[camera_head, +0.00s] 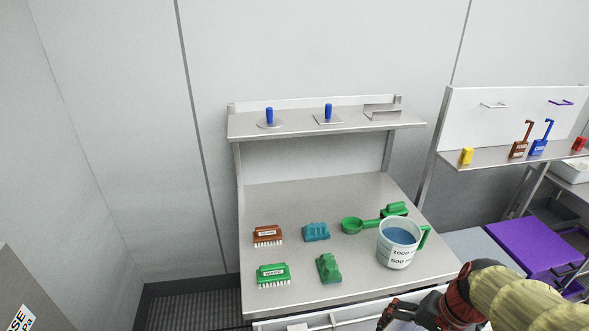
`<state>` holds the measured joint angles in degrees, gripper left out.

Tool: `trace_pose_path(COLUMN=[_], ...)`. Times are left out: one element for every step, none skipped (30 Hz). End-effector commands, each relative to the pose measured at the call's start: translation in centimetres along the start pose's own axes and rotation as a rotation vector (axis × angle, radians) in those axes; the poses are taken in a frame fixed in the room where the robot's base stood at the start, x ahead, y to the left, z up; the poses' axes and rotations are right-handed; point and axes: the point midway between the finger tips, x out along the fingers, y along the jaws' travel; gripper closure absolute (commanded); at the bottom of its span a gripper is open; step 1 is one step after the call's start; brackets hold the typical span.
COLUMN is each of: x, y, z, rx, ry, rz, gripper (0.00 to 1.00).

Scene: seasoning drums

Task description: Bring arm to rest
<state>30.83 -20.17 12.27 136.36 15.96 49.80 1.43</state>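My arm comes in from the lower right of the head view. My gripper (388,316) is low at the bottom edge, in front of the steel table (345,195) and below its front edge. It is small and partly cut off by the frame, so I cannot tell whether its fingers are open or shut. No held object can be made out. The nearest table item is a measuring jug (396,252) with a green handle, upright near the right front corner and apart from the gripper.
Brown brush (267,235), green brush (273,275), teal item (316,231), green item (329,268) and green scoop (352,226) lie on the table. Blue-handled tools (269,117) stand on the upper shelf (300,128). A purple surface (535,248) and side shelf (500,158) are at right.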

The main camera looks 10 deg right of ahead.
Motion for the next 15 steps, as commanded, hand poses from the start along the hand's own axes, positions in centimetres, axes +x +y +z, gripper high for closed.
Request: trace_pose_path(x=[-1.7,-2.6,-3.8,-4.6,-5.5,-6.6,-7.4,-8.1,-9.1,-9.7,-10.2,-10.9,-11.4,-11.6,-11.9], y=[-0.8,-1.1,-1.5,-1.9,-2.3,-2.9,-3.5,-4.1,-4.9,-5.6,-6.2,-7.0,-7.5,-8.0,-8.4], z=[0.9,1.4,2.0,2.5,2.9,3.4,3.8,4.2,4.8,5.3,5.8,6.3,6.7,7.0,7.4], rx=[-0.128,-0.196,-0.282,-0.34,-0.394,-0.46,-0.505,-0.545,-0.592,-0.621,-0.647,-0.678,-0.697,-0.715,-0.734], ry=[0.046,0.069,0.104,0.131,0.159,0.199,0.228,0.256,0.291,0.313,0.332,0.354,0.367,0.376,0.384], rz=[0.034,0.055,0.08,0.095,0.107,0.117,0.12,0.117,0.109,0.096,0.082,0.065,0.054,0.044,0.035], gripper=[0.0,0.0,0.0,0.0,0.0,0.0,0.0,0.0,0.0,0.0,0.0,0.0,0.0,0.0,0.0])
